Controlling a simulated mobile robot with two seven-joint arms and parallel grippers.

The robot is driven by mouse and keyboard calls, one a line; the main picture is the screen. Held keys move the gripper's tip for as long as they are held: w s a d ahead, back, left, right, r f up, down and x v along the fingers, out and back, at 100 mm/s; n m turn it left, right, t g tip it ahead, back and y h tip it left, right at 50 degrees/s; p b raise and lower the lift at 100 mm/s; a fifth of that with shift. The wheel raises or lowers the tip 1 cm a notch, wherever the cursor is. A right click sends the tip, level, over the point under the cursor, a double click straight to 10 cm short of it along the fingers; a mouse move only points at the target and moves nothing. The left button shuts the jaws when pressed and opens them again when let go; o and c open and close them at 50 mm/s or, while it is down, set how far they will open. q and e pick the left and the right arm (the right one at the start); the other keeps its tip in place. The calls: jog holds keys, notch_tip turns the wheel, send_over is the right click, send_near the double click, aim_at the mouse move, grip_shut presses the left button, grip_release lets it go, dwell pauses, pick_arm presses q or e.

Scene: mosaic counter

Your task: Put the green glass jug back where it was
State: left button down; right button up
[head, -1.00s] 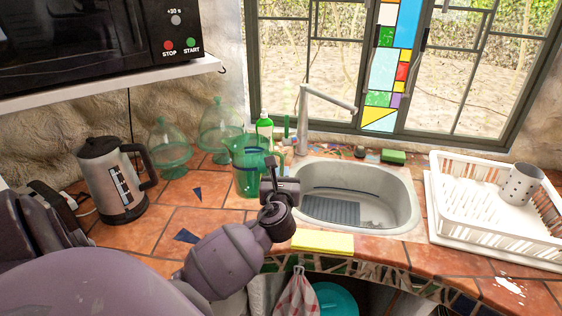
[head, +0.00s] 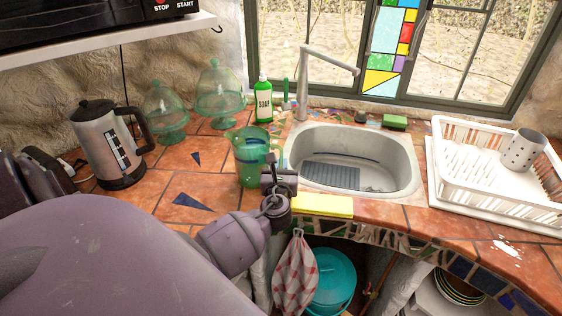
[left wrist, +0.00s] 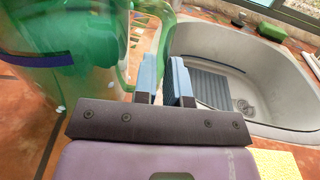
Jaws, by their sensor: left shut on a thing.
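The green glass jug (head: 247,168) is in the head view, upright or nearly so, over the tiled counter just left of the sink. I cannot tell whether its base touches the tiles. In the left wrist view the jug (left wrist: 60,75) fills the upper left, with its handle reaching toward the fingers. My left gripper (head: 272,168) is at the jug's right side, shut on its handle. Its blue-grey fingers (left wrist: 166,80) show in the left wrist view with a narrow gap between them; the exact grip is partly hidden. My right gripper is not in view.
The sink (head: 400,180) lies right of the jug. A soap bottle (head: 263,103) and two green glass domed stands (head: 220,92) (head: 167,112) are behind it. A kettle (head: 107,150) stands left. A yellow cloth (head: 323,206) lies at the front edge. Tiles between kettle and jug are clear.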

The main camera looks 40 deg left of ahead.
pick_arm(q)
jog(key=shift+r, duration=0.1)
jog(key=c, duration=1.5)
grip_release()
jog(key=shift+c, duration=0.2)
jog(key=o, duration=0.4)
jog(key=shift+c, duration=0.2)
jog(key=shift+s+d, duration=0.1)
jog(key=shift+d, duration=0.05)
jog(key=v, duration=1.1)
jog(key=s+d+f+n+g+h, duration=0.1)
jog(key=s+d+f+n+h, duration=0.3)
jog(key=n, duration=0.9)
jog(key=s+d+f+n+g+h, duration=0.1)
jog(key=s+d+f+n+h, duration=0.3)
jog(key=f+n, duration=0.7)
jog(key=s+n+h, duration=0.2)
jog(key=s+n, duration=0.1)
jog(key=s, duration=0.1)
jog(key=shift+n+h, duration=0.3)
jog(key=shift+h, duration=0.1)
